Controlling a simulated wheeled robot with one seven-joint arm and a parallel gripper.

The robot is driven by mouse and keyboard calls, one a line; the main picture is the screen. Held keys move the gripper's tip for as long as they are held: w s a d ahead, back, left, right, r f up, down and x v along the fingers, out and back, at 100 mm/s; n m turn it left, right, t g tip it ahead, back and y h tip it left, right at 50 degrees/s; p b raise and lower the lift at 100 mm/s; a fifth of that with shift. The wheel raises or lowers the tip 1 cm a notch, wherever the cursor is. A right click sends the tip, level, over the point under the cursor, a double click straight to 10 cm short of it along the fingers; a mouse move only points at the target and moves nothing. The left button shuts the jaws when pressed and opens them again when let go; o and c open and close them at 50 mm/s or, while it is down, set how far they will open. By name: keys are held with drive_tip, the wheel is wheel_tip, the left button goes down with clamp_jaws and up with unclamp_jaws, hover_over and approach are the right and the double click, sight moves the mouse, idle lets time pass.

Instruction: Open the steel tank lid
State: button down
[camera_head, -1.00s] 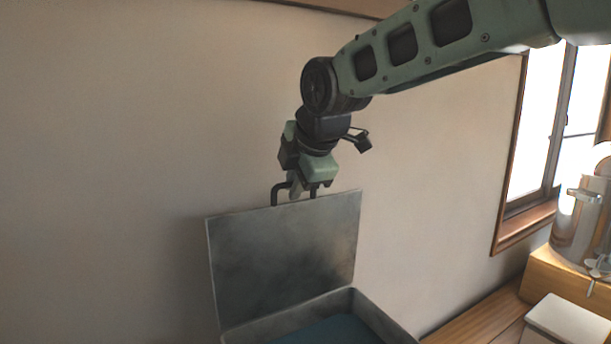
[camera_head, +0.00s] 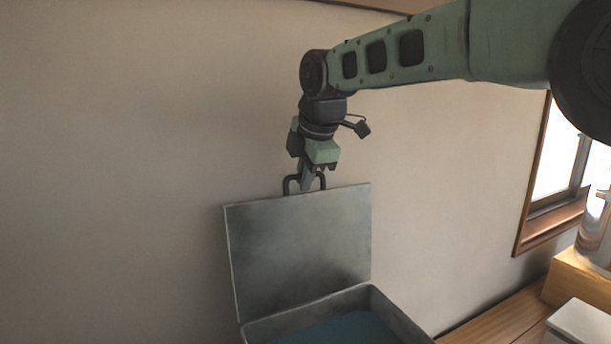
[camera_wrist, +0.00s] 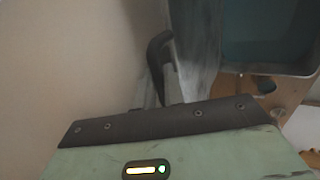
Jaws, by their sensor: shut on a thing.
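The steel tank lid (camera_head: 302,245) stands raised, about upright, at the back edge of the steel tank (camera_head: 405,318) in the head view. Blue-green contents show inside the tank. A dark handle (camera_head: 287,184) sits on the lid's top edge. My gripper (camera_head: 307,186) points down at that edge and is shut on the handle. In the wrist view the handle (camera_wrist: 155,58) shows as a dark curved bar beyond my gripper's body, with the tank (camera_wrist: 232,62) at the upper right. The fingertips are mostly hidden there.
A plain wall stands close behind the lid. To the right are a wooden bench (camera_head: 490,322), a white box (camera_head: 580,325), a shiny metal vessel (camera_head: 597,238) and a window (camera_head: 556,165). Free wall space lies left of the lid.

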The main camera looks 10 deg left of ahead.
drive_tip(key=shift+f, duration=0.3)
drive_tip(key=c, duration=1.6)
unclamp_jaws()
drive_tip(key=shift+f, duration=0.1)
drive_tip(key=shift+s, duration=0.1)
drive_tip(key=shift+d, duration=0.1)
drive_tip(key=b+v, duration=0.3)
drive_tip(key=v, duration=1.5)
drive_tip(key=shift+r, duration=0.2)
